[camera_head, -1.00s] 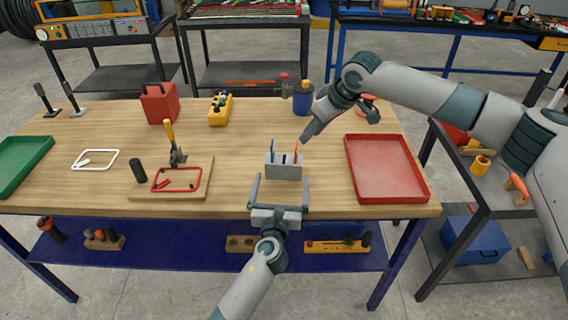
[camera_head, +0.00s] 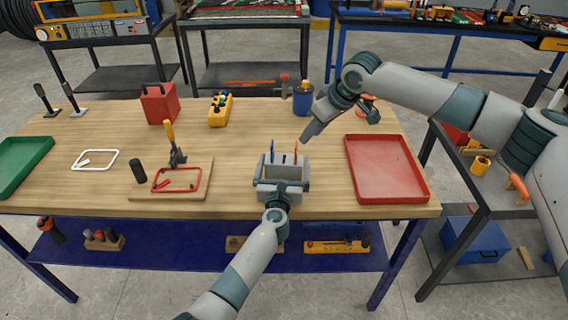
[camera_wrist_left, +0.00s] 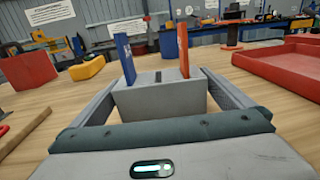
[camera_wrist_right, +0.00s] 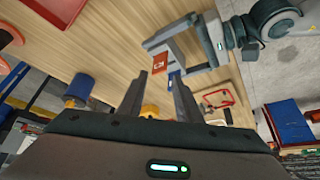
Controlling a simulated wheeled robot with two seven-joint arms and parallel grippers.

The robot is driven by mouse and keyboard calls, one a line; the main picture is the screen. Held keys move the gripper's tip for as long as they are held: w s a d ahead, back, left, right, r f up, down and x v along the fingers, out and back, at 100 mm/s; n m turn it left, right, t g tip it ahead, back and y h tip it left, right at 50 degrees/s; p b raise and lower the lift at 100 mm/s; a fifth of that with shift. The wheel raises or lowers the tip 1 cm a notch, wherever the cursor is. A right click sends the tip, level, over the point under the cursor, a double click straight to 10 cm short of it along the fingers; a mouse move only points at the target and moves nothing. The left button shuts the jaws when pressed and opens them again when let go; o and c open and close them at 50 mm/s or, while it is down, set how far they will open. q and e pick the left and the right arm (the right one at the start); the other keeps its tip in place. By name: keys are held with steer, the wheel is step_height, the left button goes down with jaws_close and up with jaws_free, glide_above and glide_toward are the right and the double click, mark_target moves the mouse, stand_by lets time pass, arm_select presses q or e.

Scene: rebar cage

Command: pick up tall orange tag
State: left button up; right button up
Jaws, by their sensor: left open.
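The tall orange tag (camera_head: 296,151) stands upright in a small grey slotted block (camera_head: 281,170) near the table's front edge. It also shows in the left wrist view (camera_wrist_left: 183,50) and the right wrist view (camera_wrist_right: 158,63). A blue tag (camera_wrist_left: 125,59) stands to its left in the same block. My left gripper (camera_head: 283,160) is open, low, with one finger on each side of the block; neither finger is shut on it. My right gripper (camera_wrist_right: 158,78) is open and empty, above and behind the block, its fingers pointing down toward the tags.
A red tray (camera_head: 387,170) lies right of the block. A wooden board (camera_head: 172,187) with a toggle clamp (camera_head: 175,155) and red frame lies left. A blue cup (camera_head: 302,102) stands behind, near my right forearm. The table between the board and block is clear.

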arm_select(q)
steer(key=shift+c, duration=0.6)
steer(key=c, duration=0.8)
steer(key=shift+o, duration=0.2)
arm_select(e)
steer(key=shift+c, duration=0.5)
steer(key=shift+a, duration=0.1)
